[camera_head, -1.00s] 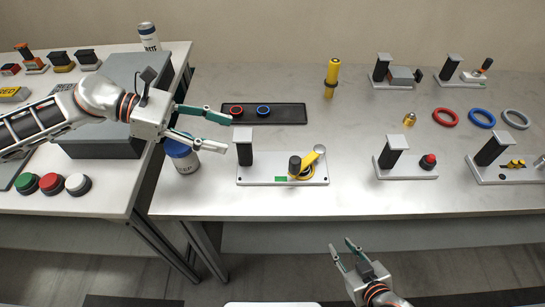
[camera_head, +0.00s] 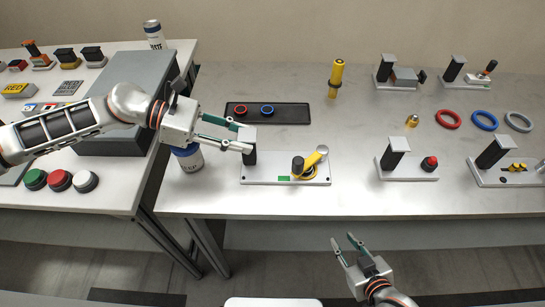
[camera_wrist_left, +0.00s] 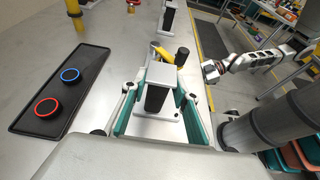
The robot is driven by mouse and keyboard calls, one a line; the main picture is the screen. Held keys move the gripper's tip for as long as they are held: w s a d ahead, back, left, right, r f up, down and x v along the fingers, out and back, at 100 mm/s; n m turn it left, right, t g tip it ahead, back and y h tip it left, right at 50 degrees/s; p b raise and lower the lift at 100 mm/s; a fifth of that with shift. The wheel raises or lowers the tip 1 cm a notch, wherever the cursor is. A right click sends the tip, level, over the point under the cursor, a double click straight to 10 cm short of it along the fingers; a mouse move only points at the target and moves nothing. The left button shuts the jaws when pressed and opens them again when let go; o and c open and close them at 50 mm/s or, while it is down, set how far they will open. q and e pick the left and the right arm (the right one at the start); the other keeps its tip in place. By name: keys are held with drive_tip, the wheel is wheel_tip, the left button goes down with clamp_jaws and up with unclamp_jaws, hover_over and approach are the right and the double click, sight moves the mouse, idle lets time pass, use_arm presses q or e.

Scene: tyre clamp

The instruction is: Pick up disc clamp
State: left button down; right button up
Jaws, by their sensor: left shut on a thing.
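The disc clamp (camera_head: 262,172) is a pale base plate near the table's front edge. It has a black upright post with a grey cap at its left end, and a yellow lever and black knob at its right. My left gripper (camera_head: 247,141) is shut on the post, just below its cap. The wrist view shows the clamp's post (camera_wrist_left: 155,97) between the two fingers of my left gripper (camera_wrist_left: 158,92), with the plate still low at the table. My right gripper (camera_head: 344,240) is open and empty in front of the table.
A black tray (camera_head: 290,119) with a red and a blue ring lies behind the clamp. A blue-and-white can (camera_head: 189,160) stands close to its left, under my left arm. Another clamp plate (camera_head: 408,173) stands to the right. Bare tabletop lies between them.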

use_arm(q)
drive_tip(key=shift+r, duration=0.2)
drive_tip(key=shift+r, duration=0.4)
wheel_tip(320, 180, up, 19)
drive_tip(key=b, duration=0.2)
